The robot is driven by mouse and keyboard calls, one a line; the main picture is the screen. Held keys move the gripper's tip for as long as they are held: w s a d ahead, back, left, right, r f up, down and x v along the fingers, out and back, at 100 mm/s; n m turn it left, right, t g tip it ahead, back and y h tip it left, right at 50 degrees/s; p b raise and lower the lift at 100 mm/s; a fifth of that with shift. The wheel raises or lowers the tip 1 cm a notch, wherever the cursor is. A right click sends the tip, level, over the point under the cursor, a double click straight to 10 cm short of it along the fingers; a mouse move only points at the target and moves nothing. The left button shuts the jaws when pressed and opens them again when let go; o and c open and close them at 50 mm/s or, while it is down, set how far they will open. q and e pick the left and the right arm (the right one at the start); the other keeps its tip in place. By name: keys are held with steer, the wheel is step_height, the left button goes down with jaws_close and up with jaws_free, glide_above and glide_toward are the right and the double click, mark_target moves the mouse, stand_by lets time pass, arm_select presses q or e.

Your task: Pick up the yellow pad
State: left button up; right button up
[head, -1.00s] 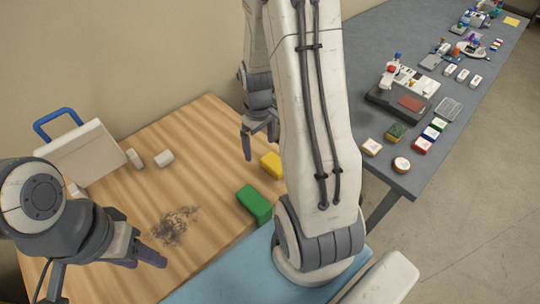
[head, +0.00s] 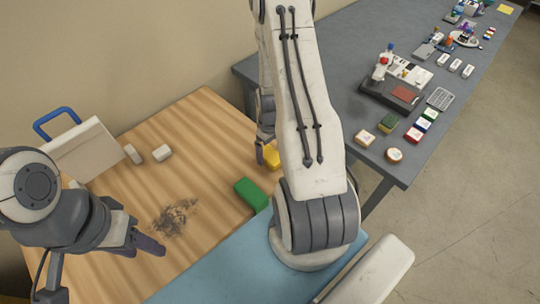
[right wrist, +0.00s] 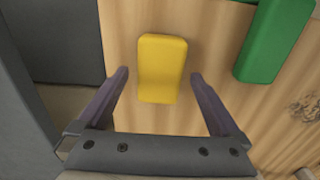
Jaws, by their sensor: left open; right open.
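The yellow pad (right wrist: 162,68) lies flat on the wooden table in the right wrist view. In the head view the yellow pad (head: 271,156) is partly hidden by my right arm and gripper. My right gripper (right wrist: 162,85) is open, with its fingers to either side of the pad's near part and nothing held. In the head view my right gripper (head: 262,147) is close over the pad, mostly behind my arm. My left gripper (head: 148,247) is open and empty over the table's near left part.
A green block (head: 251,195) lies beside the yellow pad; it also shows in the right wrist view (right wrist: 277,40). White pieces (head: 162,153) and a blue-handled white object (head: 85,150) stand at the table's back left. A dark smudge (head: 174,217) marks the wood. A grey table (head: 340,60) with several items is right.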

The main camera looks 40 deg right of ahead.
steer(key=shift+f, duration=1)
steer(key=c, duration=1.5)
steer(key=shift+r, duration=0.2)
steer(key=shift+r, duration=0.5)
step_height(320, 180, up, 3)
steer(key=shift+f+b, duration=0.2)
steer(key=shift+b, duration=0.4)
steer(key=s+d+r, duration=0.2)
steer(key=s+d+r+b, duration=0.1)
steer(key=s+d+r, duration=0.1)
steer(key=s+d, duration=0.1)
steer(key=s+d+r+b, duration=0.1)
steer(key=s+d+r, duration=0.2)
steer(key=shift+s+d, duration=0.15)
